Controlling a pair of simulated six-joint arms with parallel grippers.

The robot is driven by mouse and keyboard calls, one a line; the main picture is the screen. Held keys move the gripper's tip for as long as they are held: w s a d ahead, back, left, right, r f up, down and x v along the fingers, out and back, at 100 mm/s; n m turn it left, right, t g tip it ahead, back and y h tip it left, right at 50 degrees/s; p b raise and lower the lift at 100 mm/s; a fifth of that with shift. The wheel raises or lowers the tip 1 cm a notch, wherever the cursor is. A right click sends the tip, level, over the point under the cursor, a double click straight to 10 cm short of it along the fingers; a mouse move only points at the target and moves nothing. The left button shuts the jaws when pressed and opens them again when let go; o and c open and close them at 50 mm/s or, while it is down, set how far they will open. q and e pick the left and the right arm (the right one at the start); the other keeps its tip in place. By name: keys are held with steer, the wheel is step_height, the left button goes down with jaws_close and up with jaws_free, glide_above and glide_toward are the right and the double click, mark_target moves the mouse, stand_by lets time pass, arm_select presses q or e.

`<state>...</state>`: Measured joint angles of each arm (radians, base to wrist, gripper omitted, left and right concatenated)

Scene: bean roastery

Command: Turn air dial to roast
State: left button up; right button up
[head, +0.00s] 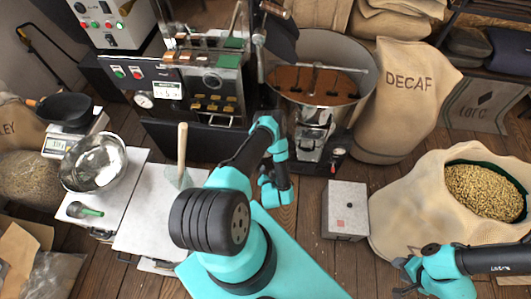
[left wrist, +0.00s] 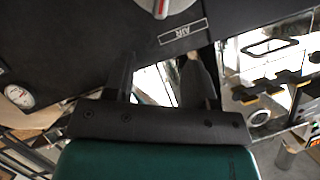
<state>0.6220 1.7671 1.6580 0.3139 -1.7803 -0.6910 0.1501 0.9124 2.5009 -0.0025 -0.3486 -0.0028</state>
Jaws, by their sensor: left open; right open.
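The air dial (left wrist: 165,4) shows at the top edge of the left wrist view, cut off by the frame. It is pale with a red pointer mark; its setting cannot be read. The AIR label (left wrist: 183,32) sits just below it on the dark panel (left wrist: 75,40). My left gripper (left wrist: 159,62) is open and empty, its two dark fingers apart and below the dial in that picture. I cannot tell whether they touch the panel. In the head view my left arm stands in front of the roaster (head: 190,130). My right gripper (head: 403,276) is open and empty at the lower right.
A pressure gauge (head: 143,100) is on the roaster's left side. A steel bowl (head: 93,162) sits on the left. A grey box (head: 346,208) and a bean sack (head: 410,215) stand on the right.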

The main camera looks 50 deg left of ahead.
arm_select(q)
steer(key=x, duration=1.5)
steer(key=shift+a+f, duration=0.1)
steer(key=shift+a, duration=0.05)
jaws_close()
